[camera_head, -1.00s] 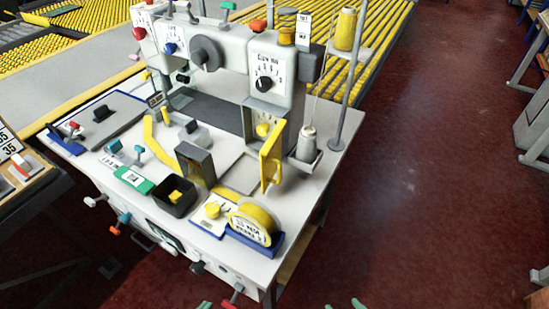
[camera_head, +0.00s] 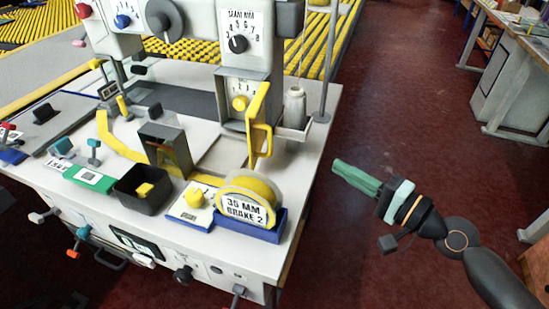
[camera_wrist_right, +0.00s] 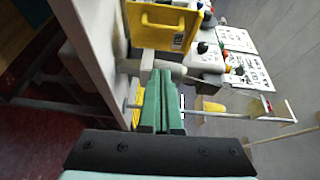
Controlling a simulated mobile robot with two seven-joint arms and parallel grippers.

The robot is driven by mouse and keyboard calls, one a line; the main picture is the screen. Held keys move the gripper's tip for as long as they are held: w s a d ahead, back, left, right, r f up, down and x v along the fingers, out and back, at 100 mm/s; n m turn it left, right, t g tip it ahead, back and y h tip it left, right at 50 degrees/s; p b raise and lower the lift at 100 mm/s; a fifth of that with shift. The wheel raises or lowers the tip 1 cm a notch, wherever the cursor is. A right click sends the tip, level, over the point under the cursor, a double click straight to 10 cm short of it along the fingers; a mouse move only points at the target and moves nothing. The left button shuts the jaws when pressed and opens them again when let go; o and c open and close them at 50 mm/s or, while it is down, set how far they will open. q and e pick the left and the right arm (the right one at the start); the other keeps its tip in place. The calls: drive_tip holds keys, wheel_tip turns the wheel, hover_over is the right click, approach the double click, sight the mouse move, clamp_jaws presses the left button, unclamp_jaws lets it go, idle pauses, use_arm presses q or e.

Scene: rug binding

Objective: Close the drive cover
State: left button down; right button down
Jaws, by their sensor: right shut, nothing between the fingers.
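The yellow drive cover (camera_head: 258,125), a hinged panel with a yellow handle, stands open, swung outward from the grey housing (camera_head: 232,88) on the sewing machine's front. A yellow knob (camera_head: 240,103) shows inside the housing. My right gripper (camera_head: 340,170) has green fingers, which are shut and empty. It is over the floor to the right of the table, apart from the cover. In the right wrist view the fingertips (camera_wrist_right: 163,74) point toward the table, with the yellow cover (camera_wrist_right: 165,28) beyond them. My left gripper is not in view.
A white thread cone (camera_head: 294,108) on a small tray and a grey post (camera_head: 328,70) stand right of the cover. A yellow tape roll (camera_head: 238,186) in a blue holder and a black bin (camera_head: 135,200) sit at the table's front.

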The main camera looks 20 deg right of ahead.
sight(267, 129)
drive_tip(key=a+p+x, duration=0.1)
drive_tip(key=p+x, duration=0.1)
drive_tip(key=x, duration=0.4)
drive_tip(key=s+a+p+x, duration=0.1)
drive_tip(key=p+x, duration=0.1)
drive_tip(key=x, duration=0.4)
drive_tip(key=shift+a+r, duration=0.2)
drive_tip(key=shift+a, duration=0.3)
